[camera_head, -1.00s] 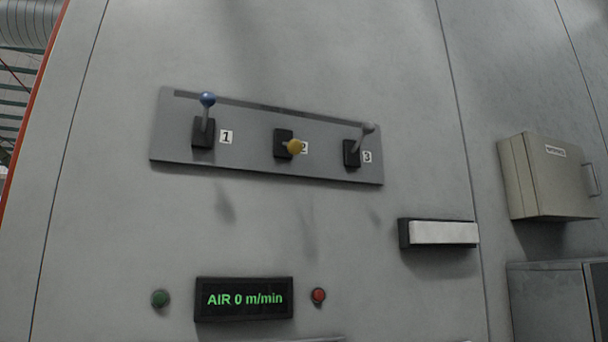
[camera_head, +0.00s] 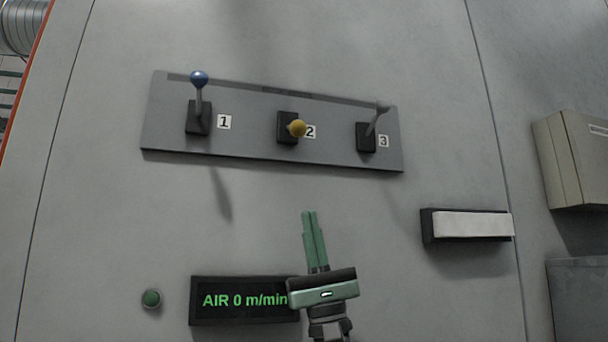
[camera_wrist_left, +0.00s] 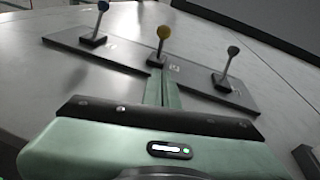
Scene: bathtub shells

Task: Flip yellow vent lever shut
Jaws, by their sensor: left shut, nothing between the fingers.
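The yellow lever (camera_head: 298,128) is the middle one on a grey panel (camera_head: 240,150), beside the label 2. In the head view its knob points out towards me, with its stem mostly hidden behind the knob. It also shows in the left wrist view (camera_wrist_left: 163,34), standing out from its black base just beyond the fingertips. My left gripper (camera_head: 310,213) has its green fingers together, empty, below the panel and apart from the lever in the head view. The fingers also show in the left wrist view (camera_wrist_left: 162,72). My right gripper is not in view.
A blue lever (camera_head: 199,80) by label 1 and a grey lever (camera_head: 382,108) by label 3 flank it, both pointing up. Below are a display (camera_head: 240,300) reading AIR 0 m/min, a green button (camera_head: 151,299) and a white bar (camera_head: 470,225).

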